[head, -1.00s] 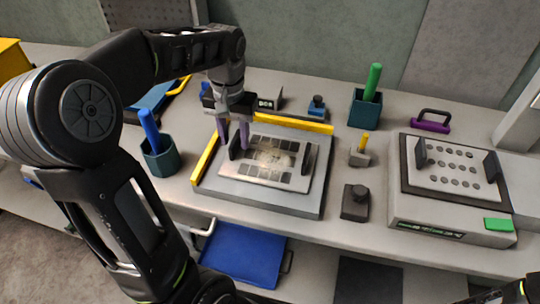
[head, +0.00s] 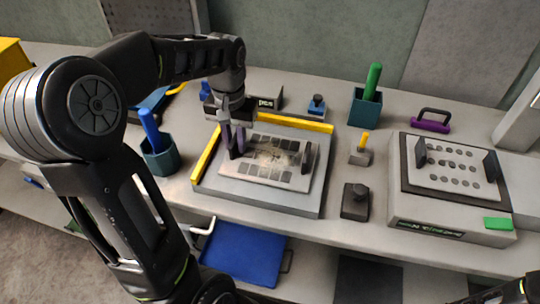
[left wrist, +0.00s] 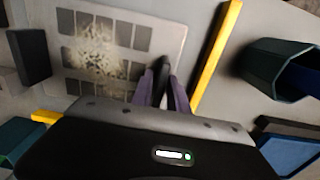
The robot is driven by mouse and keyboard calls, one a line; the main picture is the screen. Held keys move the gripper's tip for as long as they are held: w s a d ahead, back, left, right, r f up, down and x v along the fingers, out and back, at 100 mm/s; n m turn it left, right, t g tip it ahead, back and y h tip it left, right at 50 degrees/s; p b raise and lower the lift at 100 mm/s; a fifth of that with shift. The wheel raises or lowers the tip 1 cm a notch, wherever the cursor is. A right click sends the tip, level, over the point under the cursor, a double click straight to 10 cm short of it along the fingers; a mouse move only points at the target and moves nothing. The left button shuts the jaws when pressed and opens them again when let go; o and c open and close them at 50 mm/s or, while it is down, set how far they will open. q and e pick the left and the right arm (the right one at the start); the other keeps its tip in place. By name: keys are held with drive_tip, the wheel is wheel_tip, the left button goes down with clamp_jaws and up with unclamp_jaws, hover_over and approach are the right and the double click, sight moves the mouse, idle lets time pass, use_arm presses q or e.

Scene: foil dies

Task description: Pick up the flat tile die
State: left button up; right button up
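The flat tile die (head: 268,178) is a pale grey plate with rows of dark squares, a worn, speckled middle and a black upright grip at each end. It lies on a grey bed (head: 262,200) with yellow rails. My left gripper (head: 236,148) is at the die's left grip, pointing down. In the left wrist view the purple fingers (left wrist: 163,88) stand close on both sides of that black grip, and the die (left wrist: 115,48) shows beside them. The fingers look shut on the grip. The die still rests on the bed. My right gripper is not in view; only a dark arm part shows bottom right.
A second die with round holes (head: 456,172) sits on a grey machine at right. A black knobbed block (head: 355,202) and a yellow-handled piece (head: 361,154) stand between. Teal cups (head: 160,160) hold blue and green sticks. A blue tray (head: 240,255) is below the bench edge.

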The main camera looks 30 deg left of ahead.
use_arm(q)
clamp_jaws()
idle(1.0)
